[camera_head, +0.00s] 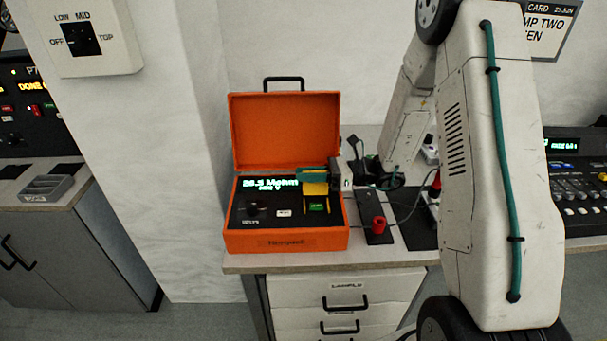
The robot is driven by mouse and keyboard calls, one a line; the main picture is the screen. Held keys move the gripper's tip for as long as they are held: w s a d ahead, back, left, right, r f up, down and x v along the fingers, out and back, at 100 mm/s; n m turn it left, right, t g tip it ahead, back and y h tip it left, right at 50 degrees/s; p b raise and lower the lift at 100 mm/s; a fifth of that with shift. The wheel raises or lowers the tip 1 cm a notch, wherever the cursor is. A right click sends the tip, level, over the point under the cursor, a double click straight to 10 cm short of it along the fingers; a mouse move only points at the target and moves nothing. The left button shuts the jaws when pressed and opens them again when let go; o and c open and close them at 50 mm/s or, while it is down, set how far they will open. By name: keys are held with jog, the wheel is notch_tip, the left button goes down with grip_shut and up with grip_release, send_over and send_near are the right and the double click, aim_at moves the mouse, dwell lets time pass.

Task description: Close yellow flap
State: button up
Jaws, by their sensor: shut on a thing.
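The yellow flap (314,188) is on the dark panel of an open orange case (285,242). It stands raised behind a small green-lit button (318,207), which is uncovered. My gripper (315,175) reaches in from the right with its teal fingers at the flap's upper edge. It is shut on the flap. The fingers hide the top of the flap, and the gap between them is too small to make out.
The case's lit display (268,184) and a black knob (254,209) are left of the flap. The orange lid (285,130) stands open behind. A dark box with a red knob (378,224) and cables lie to the right on the bench.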

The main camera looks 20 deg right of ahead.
jog(key=shift+w, duration=0.15)
jog(key=o, duration=0.8)
jog(key=shift+d, duration=0.1)
jog(key=shift+v, duration=3.85)
